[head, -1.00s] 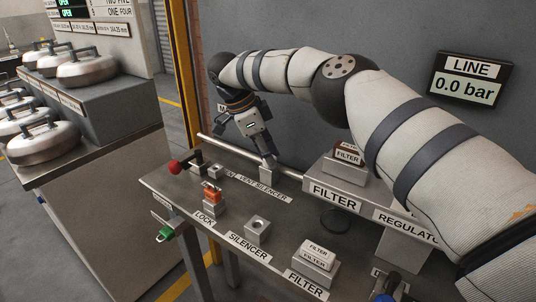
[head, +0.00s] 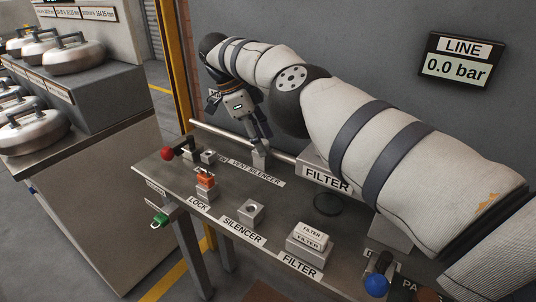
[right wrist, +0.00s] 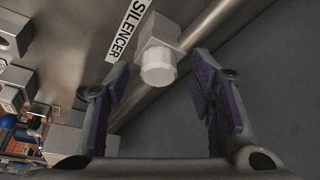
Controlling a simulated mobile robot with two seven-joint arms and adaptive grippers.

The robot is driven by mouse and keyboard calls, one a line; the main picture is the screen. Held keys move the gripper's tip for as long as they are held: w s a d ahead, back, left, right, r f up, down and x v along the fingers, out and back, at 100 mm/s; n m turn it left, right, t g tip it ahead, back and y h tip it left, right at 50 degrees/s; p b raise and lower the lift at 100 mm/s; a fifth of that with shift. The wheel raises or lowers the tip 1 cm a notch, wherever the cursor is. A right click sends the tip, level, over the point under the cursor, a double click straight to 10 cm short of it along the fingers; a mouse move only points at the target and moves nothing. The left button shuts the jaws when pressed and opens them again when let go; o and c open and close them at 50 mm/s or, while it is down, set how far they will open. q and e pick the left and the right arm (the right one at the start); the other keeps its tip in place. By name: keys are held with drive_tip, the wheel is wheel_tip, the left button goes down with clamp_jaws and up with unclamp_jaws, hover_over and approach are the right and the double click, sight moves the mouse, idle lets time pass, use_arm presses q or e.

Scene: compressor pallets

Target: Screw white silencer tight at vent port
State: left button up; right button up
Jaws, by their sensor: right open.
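The white silencer (right wrist: 158,70) is a short white cylinder on the end of a grey block (right wrist: 158,30) at the pipe, beside the SILENCER label, in the right wrist view. That block also shows in the head view (head: 260,161) behind the VENT SILENCER label. My right gripper (right wrist: 158,78) is open, with one dark purple-padded finger on each side of the silencer and visible gaps to both. In the head view my right gripper (head: 254,132) hangs just above the block, and the silencer is hard to make out there. My left gripper is not in view.
The SILENCER holder (head: 251,211) on the bench is empty. Near it are the orange lock piece (head: 205,179), a red knob (head: 167,154) and a filter block (head: 309,240). A rail (head: 226,137) runs along the wall. The line display (head: 457,67) reads 0.0 bar.

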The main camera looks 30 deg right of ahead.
drive_tip(key=n+t, duration=0.1)
drive_tip(key=n, duration=0.2)
drive_tip(key=n+t, duration=0.1)
drive_tip(key=n, duration=0.2)
drive_tip(key=shift+s+h, duration=0.15)
drive_tip(key=shift+h, duration=0.25)
drive_tip(key=n+t, duration=0.1)
drive_tip(key=n, duration=0.2)
drive_tip(key=shift+s+n+t, duration=0.1)
drive_tip(key=shift+n+t, duration=0.2)
drive_tip(key=n+t, duration=0.1)
drive_tip(key=n, duration=0.3)
drive_tip(key=shift+y, duration=0.4)
drive_tip(key=m, duration=0.2)
drive_tip(key=m+g+h, duration=0.1)
drive_tip(key=m, duration=0.2)
drive_tip(key=shift+a+g, duration=0.1)
drive_tip(key=shift+g, duration=0.2)
drive_tip(key=m+g, duration=0.1)
drive_tip(key=m, duration=0.4)
drive_tip(key=shift+w+g, duration=0.2)
drive_tip(key=shift+g, duration=0.2)
drive_tip(key=m+g, duration=0.1)
drive_tip(key=m, duration=0.2)
drive_tip(key=shift+m+y, duration=0.4)
